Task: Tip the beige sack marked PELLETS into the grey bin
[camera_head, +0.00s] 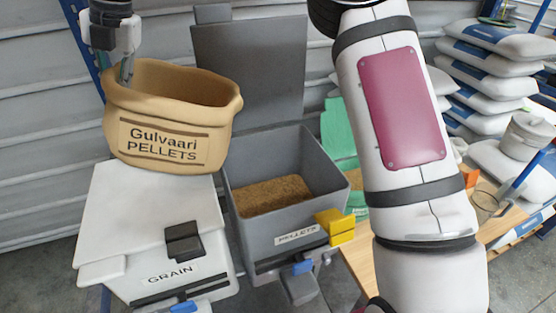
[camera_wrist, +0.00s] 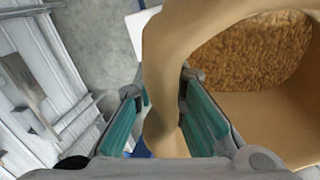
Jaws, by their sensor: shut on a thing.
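The beige sack (camera_head: 170,105), marked Gulvaari PELLETS, is upright and open-topped at the left of the head view. My gripper (camera_head: 125,72) is shut on its left rim, and the wrist view shows the sack wall (camera_wrist: 163,75) between my two fingers (camera_wrist: 165,108). Brown pellets (camera_wrist: 250,48) lie inside the sack. The grey bin (camera_head: 285,249), labelled PELLETS, stands to the right of the sack with its dark lid (camera_head: 250,70) raised. Brown material (camera_head: 270,196) covers its inside floor. The sack is not over the bin's opening.
A white bin (camera_head: 170,280) labelled GRAIN, lid shut, stands below the sack; I cannot tell whether they touch. A yellow block (camera_head: 336,227) sits at the grey bin's front right corner. A green container (camera_head: 338,130) and stacked white sacks (camera_head: 490,75) are to the right.

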